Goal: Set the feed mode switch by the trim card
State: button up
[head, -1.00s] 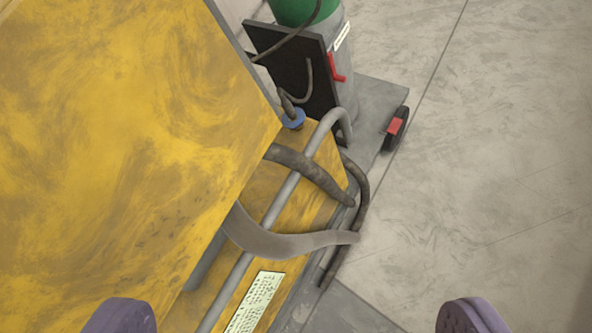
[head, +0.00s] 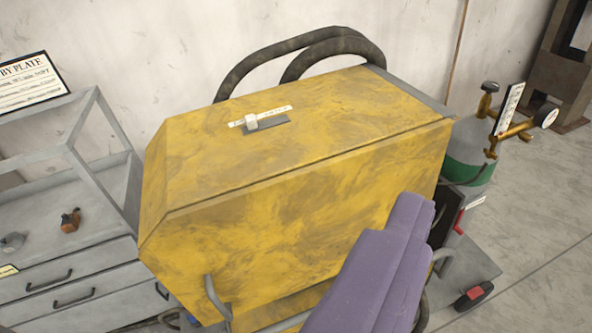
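A switch with a white knob (head: 251,122) stands on the sloping top of the yellow machine (head: 300,185). The knob sits near the left end of a dark slotted plate (head: 275,126). A pale strip with small print (head: 276,111) lies behind it, too small to read. A framed card (head: 30,82) at the far left ends its heading in "BY PLATE"; its smaller text is unreadable and I cannot tell if it is the trim card. My gripper (head: 418,212) is empty in front of the machine's right side, well away from the switch. Its purple fingers overlap in view, hiding any gap.
Dark hoses (head: 300,55) arch behind the machine.

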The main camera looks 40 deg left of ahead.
aim_at(250, 120)
jog(key=i+j, duration=0.15)
jog(key=j, duration=0.15)
jog(key=i+j, duration=0.15)
jog(key=j, duration=0.2)
jog(key=i+j, duration=0.15)
jog(key=j, duration=0.15)
jog(key=i+j, duration=0.15)
jog(key=j, duration=0.2)
